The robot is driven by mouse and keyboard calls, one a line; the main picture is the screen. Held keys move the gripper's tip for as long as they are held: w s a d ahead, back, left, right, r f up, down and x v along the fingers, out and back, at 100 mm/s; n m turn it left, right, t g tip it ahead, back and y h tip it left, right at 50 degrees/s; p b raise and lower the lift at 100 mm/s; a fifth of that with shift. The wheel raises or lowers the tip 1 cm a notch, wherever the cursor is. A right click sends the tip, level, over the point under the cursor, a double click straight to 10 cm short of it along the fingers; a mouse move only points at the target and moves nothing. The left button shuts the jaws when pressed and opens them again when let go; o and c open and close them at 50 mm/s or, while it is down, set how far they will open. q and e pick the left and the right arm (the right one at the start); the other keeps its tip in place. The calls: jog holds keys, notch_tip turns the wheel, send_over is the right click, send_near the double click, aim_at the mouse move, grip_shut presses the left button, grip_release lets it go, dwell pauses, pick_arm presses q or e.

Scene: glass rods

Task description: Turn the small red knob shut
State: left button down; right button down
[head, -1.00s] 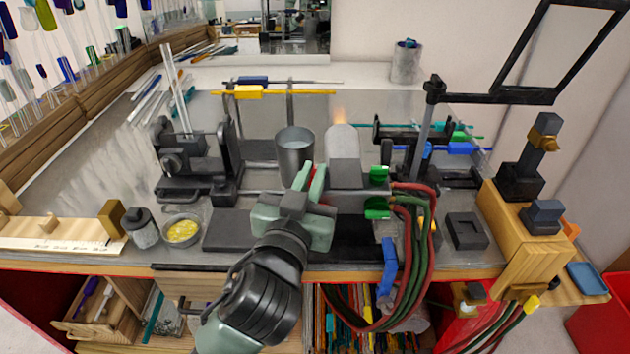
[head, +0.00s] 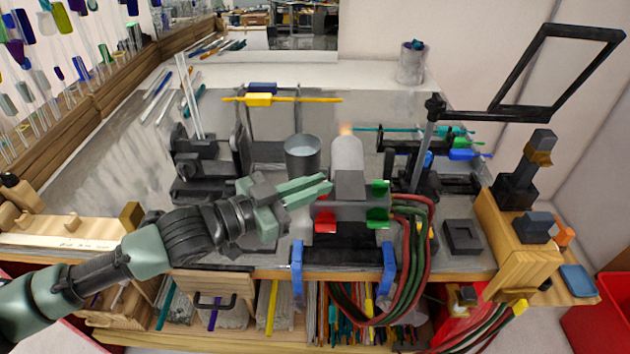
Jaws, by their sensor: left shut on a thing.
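The torch burner (head: 347,158) stands at the middle of the bench, with a faint orange flame at its top. The small red knob (head: 322,197) is on its left side, mostly hidden by my gripper; only a bit of red shows. My left gripper (head: 326,184) reaches in from the left, its green fingers shut at the small red knob. A larger red knob (head: 325,221) sits just below it, clear of the fingers. Two green knobs are on the burner's right side, a small one (head: 378,188) above a large one (head: 378,219). My right gripper is not in view.
A metal cup (head: 302,155) stands just behind my gripper. Red and green hoses (head: 415,245) hang off the burner's right side. Blue clamps (head: 389,270) grip the bench's front edge. A black frame on a post (head: 424,150) stands to the right.

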pick_arm(q)
jog(key=shift+w+a+r+m+g+h+p, duration=0.1)
jog(key=shift+w+m+g+h+p, duration=0.15)
jog(key=shift+m+g, duration=0.3)
jog(key=shift+w+a+r+m+g+h+p, duration=0.1)
jog(key=shift+m+g+h+p, duration=0.05)
jog(key=shift+m+g+p, duration=0.3)
jog(key=shift+f+m+g+h, duration=0.1)
jog(key=shift+m+g+h, duration=0.2)
jog(key=shift+m+g, duration=0.55)
jog(key=shift+f+m+g+p, duration=0.15)
jog(key=shift+m+g+p, duration=0.4)
jog(key=shift+m+g, duration=0.9)
jog(key=shift+g, duration=1.1)
jog(key=shift+f+g, duration=0.1)
jog(key=shift+g, duration=0.2)
jog(key=c, duration=1.5)
grip_release()
jog(key=shift+d, duration=0.1)
jog(key=shift+w, duration=0.15)
